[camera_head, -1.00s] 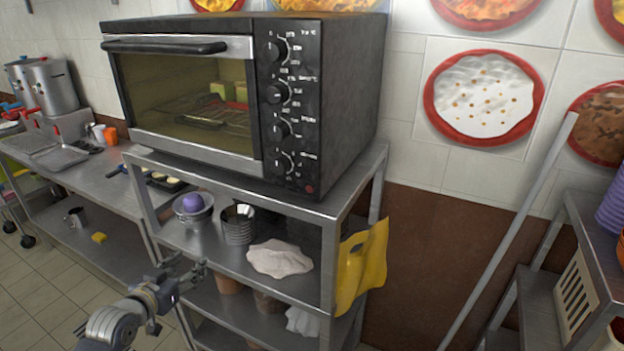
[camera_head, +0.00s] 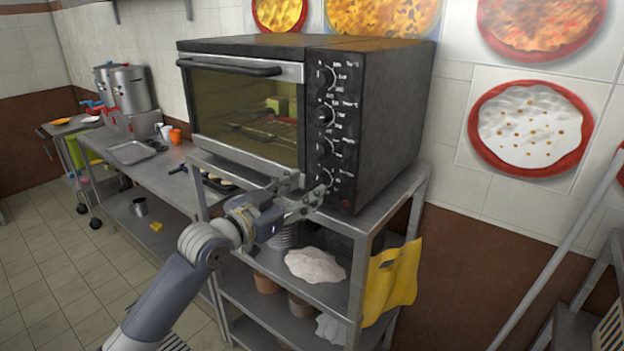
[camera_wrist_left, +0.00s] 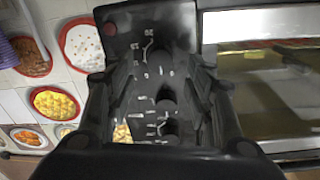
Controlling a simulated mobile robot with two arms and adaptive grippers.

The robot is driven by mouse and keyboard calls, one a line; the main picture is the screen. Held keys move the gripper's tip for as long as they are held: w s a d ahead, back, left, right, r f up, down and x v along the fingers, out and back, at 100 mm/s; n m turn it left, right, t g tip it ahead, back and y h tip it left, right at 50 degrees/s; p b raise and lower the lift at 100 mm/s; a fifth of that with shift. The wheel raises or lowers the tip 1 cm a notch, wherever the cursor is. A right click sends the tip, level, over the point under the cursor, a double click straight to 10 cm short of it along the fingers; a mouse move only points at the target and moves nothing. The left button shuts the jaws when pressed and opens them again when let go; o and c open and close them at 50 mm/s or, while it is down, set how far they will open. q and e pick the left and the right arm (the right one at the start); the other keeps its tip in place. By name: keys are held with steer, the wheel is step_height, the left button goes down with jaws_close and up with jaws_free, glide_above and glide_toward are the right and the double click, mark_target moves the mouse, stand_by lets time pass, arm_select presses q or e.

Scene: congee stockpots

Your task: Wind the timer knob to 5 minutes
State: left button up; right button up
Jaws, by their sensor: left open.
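The black oven (camera_head: 385,110) stands on a steel shelf unit and has a column of several dark knobs on its front panel. The lowest knob (camera_head: 325,178) is beside my left gripper (camera_head: 308,197), whose fingertips are in front of the panel's lower part. Which knob is the timer is too small to read. In the left wrist view, my left gripper (camera_wrist_left: 158,85) is open around the view of the panel, with knobs (camera_wrist_left: 166,100) and white markings between its fingers. Contact with a knob cannot be told. My right gripper is out of view.
The oven's glass door (camera_head: 240,110) is closed, with its handle (camera_head: 232,68) sticking out. Below are a white cloth (camera_head: 315,265) and a yellow cloth (camera_head: 392,280) hanging from the shelf's side. A steel counter with pots (camera_head: 130,90) is at left. Open floor lies at lower left.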

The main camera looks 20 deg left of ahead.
mark_target(317, 182)
arm_select(q)
steer(key=shift+p+x, duration=0.35)
steer(key=shift+x, duration=1.3)
steer(key=c, duration=1.1)
